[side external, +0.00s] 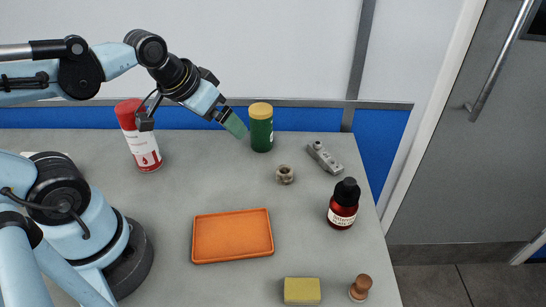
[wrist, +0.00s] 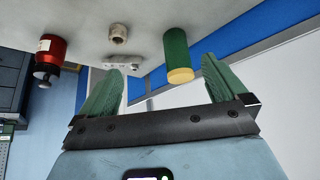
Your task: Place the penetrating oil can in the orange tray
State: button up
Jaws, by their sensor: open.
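A green can (side external: 261,132) with a yellow lid stands upright at the back of the bench. A red-and-white can (side external: 141,140) with a red cap stands at the back left. I cannot read which one is the penetrating oil can. The orange tray (side external: 232,237) lies empty at the middle front. My gripper (side external: 236,125) is open and empty, just left of the green can in the side view, with its green fingers tilted down. In the wrist view (wrist: 161,66) the green can (wrist: 176,48) shows between and beyond the fingertips. The tray is outside the wrist view.
A hex nut (side external: 285,174) and a grey metal block (side external: 323,157) lie right of the green can. A dark red bottle (side external: 342,206) with a black cap stands at the right. A yellow block (side external: 302,290) and a wooden stamp-like piece (side external: 361,287) are at the front. The bench between can and tray is clear.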

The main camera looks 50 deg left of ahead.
jog(key=s+a+r+n+g+y, duration=0.1)
jog(key=s+a+r+n+g, duration=0.1)
jog(key=a, duration=0.3)
jog(key=s+a+r+n+g, duration=0.1)
jog(key=a+r+n, duration=0.2)
jog(key=a, duration=0.2)
jog(key=n+g+h, duration=0.2)
jog(key=n+g, duration=0.1)
jog(key=n, duration=0.2)
send_near(129, 105)
jog(key=shift+w+d+f, duration=0.1)
jog(key=shift+f, duration=2.75)
jog(key=shift+w+d+f, duration=0.1)
jog(key=shift+f, duration=2.75)
jog(key=shift+c, duration=0.4)
grip_shut()
jog(key=shift+r, duration=0.1)
